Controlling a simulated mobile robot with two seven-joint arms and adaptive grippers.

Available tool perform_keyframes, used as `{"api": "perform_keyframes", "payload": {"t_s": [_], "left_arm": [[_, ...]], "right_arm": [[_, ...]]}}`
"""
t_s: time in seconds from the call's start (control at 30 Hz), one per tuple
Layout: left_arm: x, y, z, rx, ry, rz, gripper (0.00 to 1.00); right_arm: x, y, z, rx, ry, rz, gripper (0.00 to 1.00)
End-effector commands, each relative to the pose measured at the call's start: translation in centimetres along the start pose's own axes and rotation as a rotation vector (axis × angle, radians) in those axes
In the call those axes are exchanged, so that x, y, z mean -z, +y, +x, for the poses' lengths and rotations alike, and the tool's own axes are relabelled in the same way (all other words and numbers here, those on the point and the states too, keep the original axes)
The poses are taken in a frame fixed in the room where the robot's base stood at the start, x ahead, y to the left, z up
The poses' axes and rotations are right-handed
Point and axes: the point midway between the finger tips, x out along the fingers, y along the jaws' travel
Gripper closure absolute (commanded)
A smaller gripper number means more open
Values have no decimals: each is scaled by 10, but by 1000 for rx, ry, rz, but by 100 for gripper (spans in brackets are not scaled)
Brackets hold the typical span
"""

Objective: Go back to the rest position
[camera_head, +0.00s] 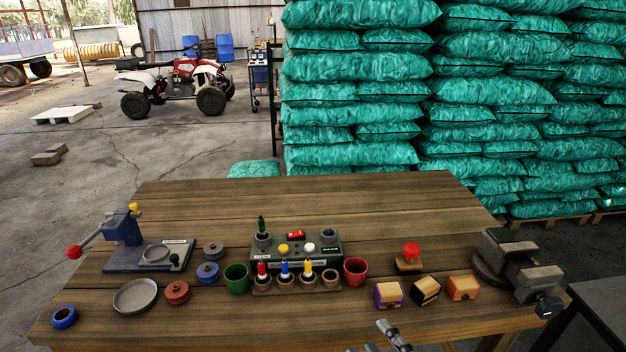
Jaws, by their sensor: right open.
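My right gripper (386,338) shows at the bottom edge of the head view, over the front edge of the wooden table (330,205). Its fingers are apart with nothing visible between them. It is in front of the row of objects and touches none of them. Most of my right arm is hidden below the frame. My left gripper is not in view.
On the table stand a lever press (125,230), a plate (135,296), a green cup (237,277), a red cup (355,271), a button box (296,248), several small blocks (426,291) and a vise (515,262). The back of the table is clear.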

Motion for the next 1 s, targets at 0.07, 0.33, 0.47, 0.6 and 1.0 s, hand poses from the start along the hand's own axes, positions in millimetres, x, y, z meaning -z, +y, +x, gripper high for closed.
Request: {"api": "perform_keyframes", "payload": {"t_s": [0.07, 0.33, 0.47, 0.6, 1.0], "left_arm": [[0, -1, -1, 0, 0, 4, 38], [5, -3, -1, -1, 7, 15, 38], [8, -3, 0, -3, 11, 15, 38], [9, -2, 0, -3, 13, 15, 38], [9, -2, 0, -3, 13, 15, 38]], "right_arm": [[-38, -36, -35, 21, -225, 244, 51], [-87, -163, -170, 60, -811, 882, 51], [-82, -202, -215, 63, -976, 1063, 51], [-77, -214, -229, 63, -1028, 1121, 51], [-77, -214, -229, 63, -1028, 1121, 51]]}}
